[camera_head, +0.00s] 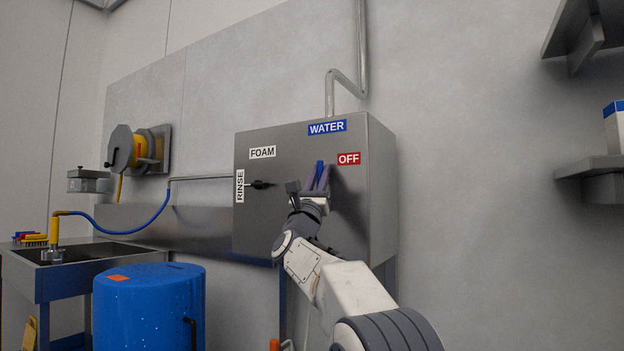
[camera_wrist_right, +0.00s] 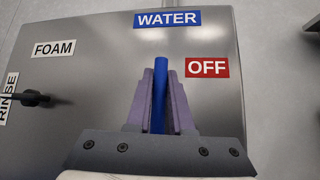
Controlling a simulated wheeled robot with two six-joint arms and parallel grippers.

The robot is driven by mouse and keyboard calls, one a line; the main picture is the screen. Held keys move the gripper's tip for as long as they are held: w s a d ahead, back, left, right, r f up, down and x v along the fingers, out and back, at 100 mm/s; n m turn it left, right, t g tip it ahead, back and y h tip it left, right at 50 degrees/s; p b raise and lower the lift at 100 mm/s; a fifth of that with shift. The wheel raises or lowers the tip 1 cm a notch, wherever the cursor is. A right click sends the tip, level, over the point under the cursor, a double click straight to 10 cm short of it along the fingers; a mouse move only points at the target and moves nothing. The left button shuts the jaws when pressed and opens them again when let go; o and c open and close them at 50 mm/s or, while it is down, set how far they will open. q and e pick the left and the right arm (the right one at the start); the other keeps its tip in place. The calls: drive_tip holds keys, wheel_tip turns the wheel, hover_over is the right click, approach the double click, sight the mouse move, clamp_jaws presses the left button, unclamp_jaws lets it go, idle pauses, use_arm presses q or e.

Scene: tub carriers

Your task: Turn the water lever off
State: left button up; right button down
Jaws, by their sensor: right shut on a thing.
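The blue water lever (camera_head: 319,170) is on the front of a grey metal box (camera_head: 375,200) on the wall. It stands upright, pointing toward the blue WATER label (camera_head: 327,128). The red OFF label (camera_head: 349,158) is to its upper right. My right gripper (camera_head: 318,178) is shut on the lever. In the right wrist view the lever (camera_wrist_right: 160,70) runs between the two purple fingers (camera_wrist_right: 161,98), its upper end showing above them. The lever's lower part and pivot are hidden. My left gripper is not in view.
A black selector knob (camera_head: 261,184) sits left of the lever, between the FOAM and RINSE labels. A blue tub (camera_head: 150,310) stands at lower left, near a sink (camera_head: 85,252) with a blue hose. A hose reel (camera_head: 128,148) hangs behind. Wall shelves (camera_head: 590,168) are at right.

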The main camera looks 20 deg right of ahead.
drive_tip(key=shift+f, duration=0.15)
drive_tip(key=c, duration=0.8)
unclamp_jaws()
drive_tip(key=shift+s+a+f+b, duration=0.2)
drive_tip(key=shift+s+f+b, duration=0.05)
drive_tip(key=shift+f+b, duration=0.05)
drive_tip(key=b+v, duration=0.2)
drive_tip(key=v, duration=0.7)
drive_tip(key=shift+s+f, duration=0.15)
drive_tip(key=shift+f, duration=0.05)
drive_tip(key=shift+a, duration=0.1)
